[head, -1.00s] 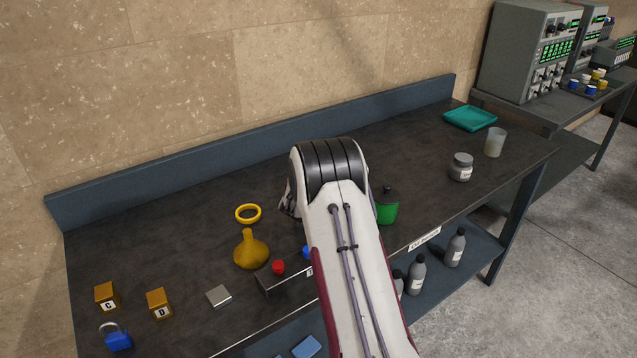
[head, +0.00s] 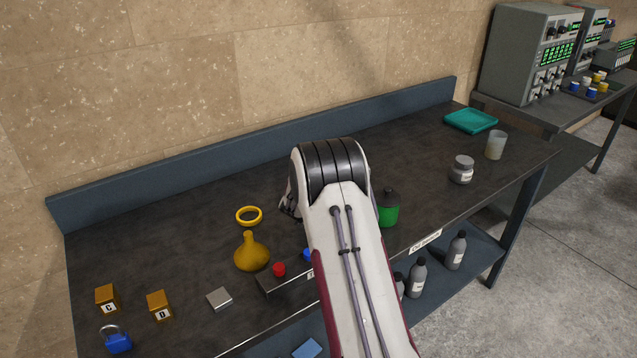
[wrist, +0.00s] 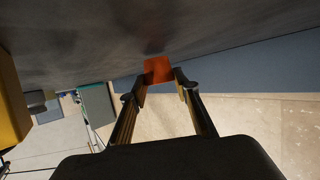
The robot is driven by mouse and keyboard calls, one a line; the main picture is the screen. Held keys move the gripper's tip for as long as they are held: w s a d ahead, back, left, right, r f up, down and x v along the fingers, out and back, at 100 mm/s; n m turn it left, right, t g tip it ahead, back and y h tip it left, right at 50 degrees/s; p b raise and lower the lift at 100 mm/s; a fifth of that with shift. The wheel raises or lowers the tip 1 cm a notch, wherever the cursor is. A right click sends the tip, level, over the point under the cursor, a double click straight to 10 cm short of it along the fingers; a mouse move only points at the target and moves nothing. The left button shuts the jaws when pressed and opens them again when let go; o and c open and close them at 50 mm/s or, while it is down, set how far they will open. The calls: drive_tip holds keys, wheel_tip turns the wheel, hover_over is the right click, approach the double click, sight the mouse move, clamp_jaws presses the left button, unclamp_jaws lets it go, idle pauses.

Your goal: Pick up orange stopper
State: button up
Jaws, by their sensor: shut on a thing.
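The orange stopper (wrist: 158,70) is between the fingertips of my gripper (wrist: 160,80) in the wrist view. The gripper is shut on it, with one finger at each side. The dark tabletop fills the top of that view, close to the stopper; I cannot tell whether the two touch. In the head view my arm hides the stopper and most of the gripper.
A yellow flask (head: 251,253) and a yellow ring (head: 249,215) stand left of my arm. A red stopper (head: 279,269) sits on a small rack. A green container (head: 388,210) is close on the right. The table's back middle is clear.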

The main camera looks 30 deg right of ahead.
wheel_tip(320, 180, up, 9)
drive_tip(key=shift+r, duration=0.1)
idle(0.4)
